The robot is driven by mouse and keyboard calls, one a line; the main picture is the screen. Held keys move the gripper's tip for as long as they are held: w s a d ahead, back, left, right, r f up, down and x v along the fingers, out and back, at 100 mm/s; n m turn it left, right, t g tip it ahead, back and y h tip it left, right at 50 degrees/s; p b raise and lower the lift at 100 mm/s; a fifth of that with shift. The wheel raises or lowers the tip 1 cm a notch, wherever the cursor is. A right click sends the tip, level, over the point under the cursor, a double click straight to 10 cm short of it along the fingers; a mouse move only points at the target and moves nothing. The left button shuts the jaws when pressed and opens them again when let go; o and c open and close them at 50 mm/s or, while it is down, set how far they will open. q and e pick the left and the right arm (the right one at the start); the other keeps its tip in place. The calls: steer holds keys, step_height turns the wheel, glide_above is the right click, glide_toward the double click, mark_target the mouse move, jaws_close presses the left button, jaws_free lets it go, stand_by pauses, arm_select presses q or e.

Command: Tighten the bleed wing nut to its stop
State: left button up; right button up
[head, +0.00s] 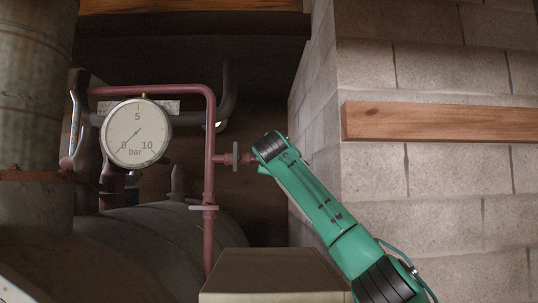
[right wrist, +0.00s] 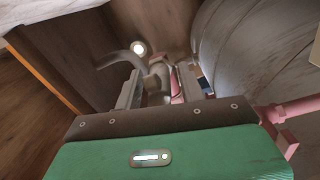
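My right arm comes in from the lower right in the head view. Its wrist is at the short red side pipe, and its fingers cannot be made out there. In the right wrist view my right gripper (right wrist: 160,88) has its two grey fingers apart. A grey metal fitting (right wrist: 157,78), which looks like the bleed wing nut, is between them, with a gap beside the left finger. I cannot clearly make out its wings. In the head view a grey flange (head: 236,156) sits on the side pipe, left of my wrist. My left gripper is not in view.
A round pressure gauge (head: 136,133) hangs left of the red pipe (head: 210,118). A large metal vessel (head: 165,235) lies below. A block wall (head: 440,190) with a wooden beam (head: 440,122) stands close on the right. A beige box (head: 275,272) is at the bottom.

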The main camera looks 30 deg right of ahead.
steer(key=shift+c, duration=0.4)
jaws_close()
steer(key=shift+f, duration=0.1)
steer(key=m+b, duration=0.1)
steer(key=m, duration=0.3)
steer(key=shift+f+b, duration=0.1)
steer(key=shift+b, duration=0.2)
steer(key=m, duration=0.4)
steer(key=shift+m+b, duration=0.3)
steer(key=shift+b, duration=0.1)
steer(key=m, duration=0.8)
steer(key=shift+m, duration=0.8)
